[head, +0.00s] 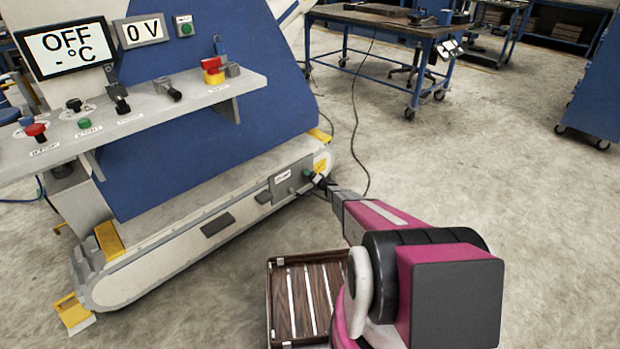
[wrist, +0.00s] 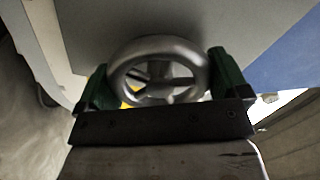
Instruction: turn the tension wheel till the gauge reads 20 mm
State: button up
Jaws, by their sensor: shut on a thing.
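The tension wheel (wrist: 158,55) is a grey metal handwheel with spokes. In the wrist view it sits between the two green fingers of my gripper (wrist: 160,85), which is shut on its rim from both sides. In the head view my gripper (head: 318,180) is at the low right end of the machine (head: 180,150), beside a small grey panel (head: 293,177). The wheel is mostly hidden there by my gripper and arm. I cannot make out a millimetre gauge reading in either view.
A control shelf (head: 140,112) with knobs and buttons juts out above. A slatted crate (head: 305,295) stands on the floor next to my arm. A black cable (head: 357,140) lies behind the gripper.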

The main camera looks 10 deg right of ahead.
jog(key=shift+m, duration=0.3)
jog(key=o, duration=0.6)
jog(key=shift+c, duration=0.2)
jog(key=shift+s, duration=0.1)
jog(key=v, duration=1)
jog(key=shift+s+d, duration=0.25)
jog(key=shift+s, duration=0.05)
